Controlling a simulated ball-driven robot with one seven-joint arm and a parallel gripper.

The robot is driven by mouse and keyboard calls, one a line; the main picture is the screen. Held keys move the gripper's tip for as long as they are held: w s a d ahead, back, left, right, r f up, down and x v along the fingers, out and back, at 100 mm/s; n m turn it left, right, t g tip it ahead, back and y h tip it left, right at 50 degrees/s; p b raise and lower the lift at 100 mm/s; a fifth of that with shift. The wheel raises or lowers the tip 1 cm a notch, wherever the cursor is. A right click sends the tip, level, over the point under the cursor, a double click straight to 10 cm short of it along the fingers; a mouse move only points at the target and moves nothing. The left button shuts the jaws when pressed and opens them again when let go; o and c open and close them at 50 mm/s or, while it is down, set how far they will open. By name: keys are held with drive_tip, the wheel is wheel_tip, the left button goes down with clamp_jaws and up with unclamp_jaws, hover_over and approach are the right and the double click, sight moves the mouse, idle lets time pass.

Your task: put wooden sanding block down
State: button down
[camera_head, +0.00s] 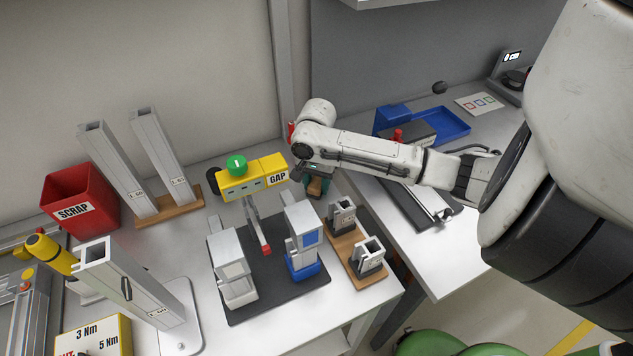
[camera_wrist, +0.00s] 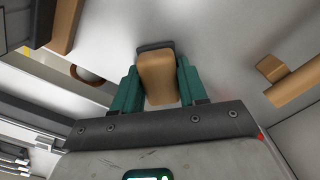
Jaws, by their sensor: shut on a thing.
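The wooden sanding block (camera_head: 315,187) is a small brown block near the back right of the white table. In the wrist view the block (camera_wrist: 158,76) shows its tan face, with a dark grey strip at its far end. My gripper (camera_head: 319,183) is shut on it. The teal fingers of my gripper (camera_wrist: 158,92) press on both sides of it in the wrist view. The white table (camera_head: 365,305) lies below. I cannot tell whether the block touches the tabletop.
A wooden board with metal brackets (camera_head: 356,254) stands in front of the gripper. A dark mat (camera_head: 262,300) with two upright devices and a yellow GAP unit (camera_head: 264,172) are to the left. A blue tray (camera_head: 449,124) lies behind right. Little free tabletop surrounds the gripper.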

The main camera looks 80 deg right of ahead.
sight(316, 182)
drive_tip(key=shift+f, duration=0.4)
drive_tip(key=shift+s+a+f, duration=0.1)
drive_tip(key=shift+f, duration=0.05)
drive_tip(key=c, duration=0.9)
unclamp_jaws()
drive_tip(key=o, duration=0.3)
drive_tip(key=shift+f, duration=0.2)
drive_tip(key=shift+r, duration=0.5)
wheel_tip(316, 182, up, 13)
drive_tip(key=shift+f+b, duration=0.2)
drive_tip(key=shift+b, duration=0.1)
